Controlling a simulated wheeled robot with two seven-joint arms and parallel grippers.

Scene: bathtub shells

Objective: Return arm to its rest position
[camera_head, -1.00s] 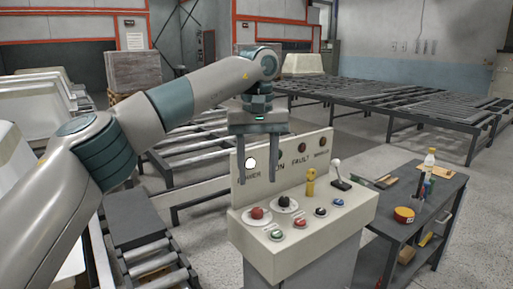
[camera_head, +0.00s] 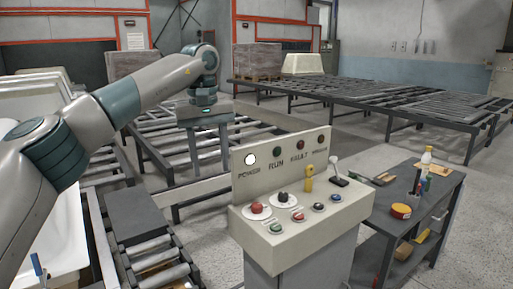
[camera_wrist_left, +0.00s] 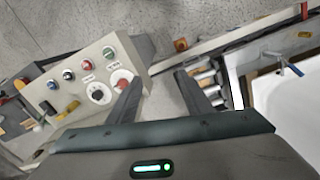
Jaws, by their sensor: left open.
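My left arm (camera_head: 110,105) comes in from the left in the head view and reaches over the roller conveyor. My left gripper (camera_head: 204,160) hangs fingers down, to the left of the control console (camera_head: 310,240) and apart from it. In the left wrist view the gripper (camera_wrist_left: 157,78) is open, with nothing between its fingers. The console (camera_wrist_left: 50,92) shows to the left of the fingers there. My right gripper is in neither view.
White tub shells (camera_head: 40,100) are at the left. A long roller table (camera_head: 370,95) stands behind.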

